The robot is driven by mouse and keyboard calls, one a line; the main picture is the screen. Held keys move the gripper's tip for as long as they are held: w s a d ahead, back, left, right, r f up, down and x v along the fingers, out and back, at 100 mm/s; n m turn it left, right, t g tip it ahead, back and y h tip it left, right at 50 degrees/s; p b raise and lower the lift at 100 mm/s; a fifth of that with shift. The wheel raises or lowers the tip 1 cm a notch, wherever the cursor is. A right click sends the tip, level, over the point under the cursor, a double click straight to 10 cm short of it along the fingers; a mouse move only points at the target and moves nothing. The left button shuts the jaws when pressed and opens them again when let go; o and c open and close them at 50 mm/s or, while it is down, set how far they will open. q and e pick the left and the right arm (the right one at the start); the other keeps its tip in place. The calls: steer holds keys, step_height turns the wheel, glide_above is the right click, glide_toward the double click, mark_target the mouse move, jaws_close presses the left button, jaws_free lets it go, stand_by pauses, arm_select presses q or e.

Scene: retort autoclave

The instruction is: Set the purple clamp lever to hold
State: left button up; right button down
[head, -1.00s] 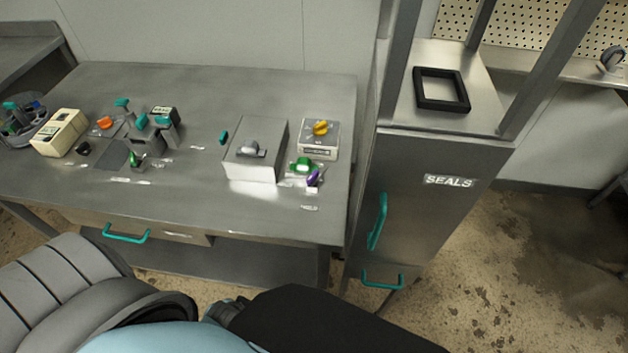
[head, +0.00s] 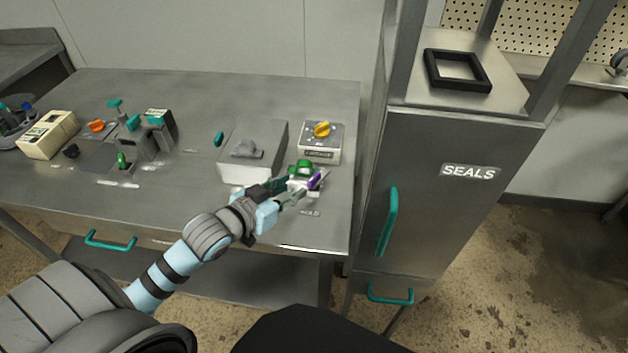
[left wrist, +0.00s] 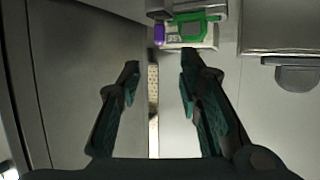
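The purple clamp lever (head: 318,179) sits at the right side of a small fixture with a green part (head: 302,169), near the right front of the bench. It leans up and to the right. The "HOLD" label (head: 310,213) is on the bench top just in front. My left gripper (head: 298,193) is just left of the lever and partly covers the fixture. In the left wrist view its fingers (left wrist: 160,62) are apart with nothing between them. There the purple lever (left wrist: 158,34) lies beyond the fingertips, apart from them. My right gripper is not in view.
A grey box with a knob (head: 247,165) stands left of the fixture, and a box with a yellow knob (head: 321,142) behind it. The "SEALS" cabinet (head: 455,205) rises right of the bench. The bench front (head: 185,200) has free room.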

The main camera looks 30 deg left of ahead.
mark_target(313, 177)
arm_select(q)
steer(key=b+x, duration=0.2)
steer(key=x, duration=0.8)
steer(key=shift+w+d+f+b, duration=0.1)
steer(key=shift+w+f+b, duration=0.15)
steer(key=shift+b, duration=0.05)
jaws_close()
